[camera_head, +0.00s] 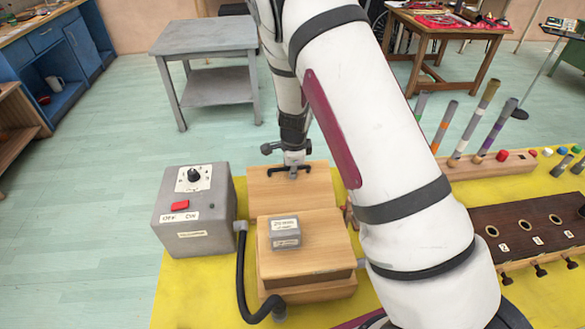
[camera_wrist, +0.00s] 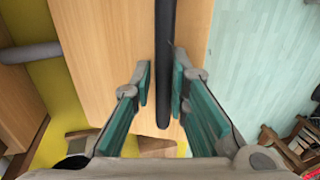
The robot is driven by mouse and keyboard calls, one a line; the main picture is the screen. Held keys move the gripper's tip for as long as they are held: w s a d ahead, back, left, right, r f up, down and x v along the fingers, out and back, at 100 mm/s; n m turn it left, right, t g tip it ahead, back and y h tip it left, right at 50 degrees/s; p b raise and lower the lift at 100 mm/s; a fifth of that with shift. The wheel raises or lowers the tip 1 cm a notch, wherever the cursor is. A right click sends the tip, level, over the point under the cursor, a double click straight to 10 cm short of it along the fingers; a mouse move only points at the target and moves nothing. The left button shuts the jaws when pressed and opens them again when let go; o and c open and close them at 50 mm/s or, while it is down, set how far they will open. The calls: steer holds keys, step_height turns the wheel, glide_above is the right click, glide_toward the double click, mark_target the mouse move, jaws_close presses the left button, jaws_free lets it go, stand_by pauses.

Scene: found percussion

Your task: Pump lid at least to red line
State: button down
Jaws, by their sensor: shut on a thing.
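A pale wooden pump lid (camera_head: 282,200) with a dark handle (camera_head: 278,170) is at the back of a wooden box (camera_head: 310,290). My gripper (camera_head: 293,160) is at the lid's far edge. In the wrist view my gripper (camera_wrist: 162,95) has its teal pads on either side of the black handle bar (camera_wrist: 165,50), shut on it. The lid (camera_wrist: 110,40) fills much of that view. I see no red line in either view. My arm may hide part of the pump.
A grey control box (camera_head: 195,215) with a knob and red switch stands left of the pump. A black hose (camera_head: 242,280) runs between them. A small grey labelled block (camera_head: 285,240) is on the wooden box. A dark board with holes (camera_head: 525,230) and several upright tubes (camera_head: 445,127) stand right.

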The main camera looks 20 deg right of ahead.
mark_target(294, 193)
steer(key=shift+s+a+f, duration=0.15)
steer(key=shift+s, duration=0.25)
steer(key=shift+s+a+f, duration=0.1)
steer(key=shift+s+a, duration=0.05)
steer(key=shift+s, duration=0.25)
steer(key=c, duration=1.4)
jaws_free()
steer(key=shift+s+r, duration=0.1)
steer(key=shift+r, duration=0.05)
steer(key=shift+c, duration=0.2)
steer(key=shift+w+d+r, duration=0.1)
steer(key=shift+w+d, duration=0.1)
steer(key=v, duration=1.2)
steer(key=shift+w, duration=0.15)
